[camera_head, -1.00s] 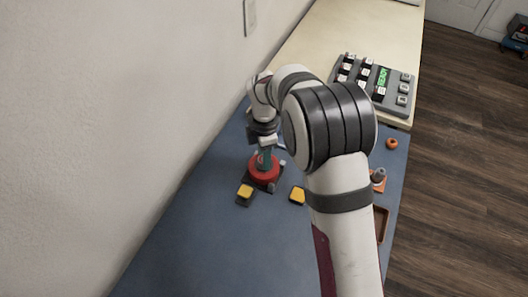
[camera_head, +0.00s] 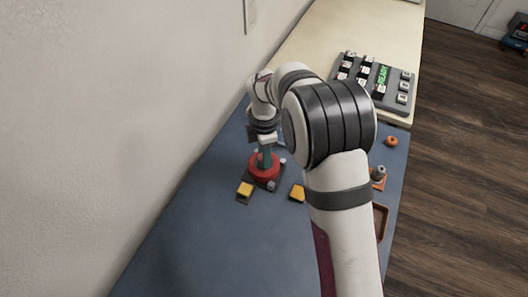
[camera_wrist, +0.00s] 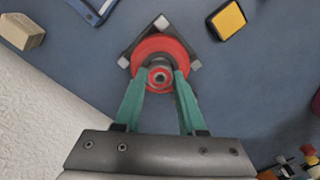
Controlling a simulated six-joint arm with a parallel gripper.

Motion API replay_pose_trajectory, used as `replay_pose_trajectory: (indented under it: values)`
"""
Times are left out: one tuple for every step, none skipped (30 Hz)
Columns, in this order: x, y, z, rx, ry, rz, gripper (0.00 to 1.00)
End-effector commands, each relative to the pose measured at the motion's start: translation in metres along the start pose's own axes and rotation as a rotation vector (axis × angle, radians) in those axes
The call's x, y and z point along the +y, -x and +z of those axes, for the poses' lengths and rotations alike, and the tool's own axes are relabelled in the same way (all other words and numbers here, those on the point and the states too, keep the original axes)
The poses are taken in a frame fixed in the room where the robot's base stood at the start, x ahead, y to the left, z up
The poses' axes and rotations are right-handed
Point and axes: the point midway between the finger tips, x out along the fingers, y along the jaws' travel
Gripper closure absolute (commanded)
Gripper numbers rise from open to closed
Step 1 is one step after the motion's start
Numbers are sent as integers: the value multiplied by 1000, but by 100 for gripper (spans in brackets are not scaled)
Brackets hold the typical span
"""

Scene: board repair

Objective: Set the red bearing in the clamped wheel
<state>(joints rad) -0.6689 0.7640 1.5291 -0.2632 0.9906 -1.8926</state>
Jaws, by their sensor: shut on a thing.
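A red wheel (camera_wrist: 138,55) lies flat on a dark square plate with pale corner blocks; it also shows in the head view (camera_head: 264,174). My gripper (camera_wrist: 162,74) has teal fingers shut on a small red bearing (camera_wrist: 160,77) with a grey centre. The gripper points down over the middle of the wheel, and in the head view the fingers (camera_head: 265,156) stand at the wheel's centre.
A keypad-like panel (camera_head: 372,84) is on the pale bench behind. An orange ring (camera_head: 391,141) and a brown tray (camera_head: 381,222) are at the right. A wall borders the left side.

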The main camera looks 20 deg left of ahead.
Motion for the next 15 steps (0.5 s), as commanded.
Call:
replay_pose_trajectory:
  values:
    - [0, 0, 0, 0, 0, 0, 100]
    - [0, 0, 0, 0, 0, 0, 100]
    - [0, -1, 0, 0, 0, 0, 100]
    - [0, -1, 0, 0, 0, 0, 100]
    - [0, -2, 0, 0, 0, 0, 100]
    - [0, -2, 0, 0, 0, 0, 100]
    - [0, -3, 0, 0, 0, 0, 100]
    - [0, -4, 0, 0, 0, 0, 100]
    - [0, -5, 0, 0, 0, 0, 100]
    - [0, -5, 0, 0, 0, 0, 100]
    - [0, -6, 0, 0, 0, 0, 100]
    - [0, -7, 0, 0, 0, 0, 100]
    - [0, -7, 0, 0, 0, 0, 100]
    - [0, -8, 0, 0, 0, 0, 100]
    - [0, -9, 0, 0, 0, 0, 100]
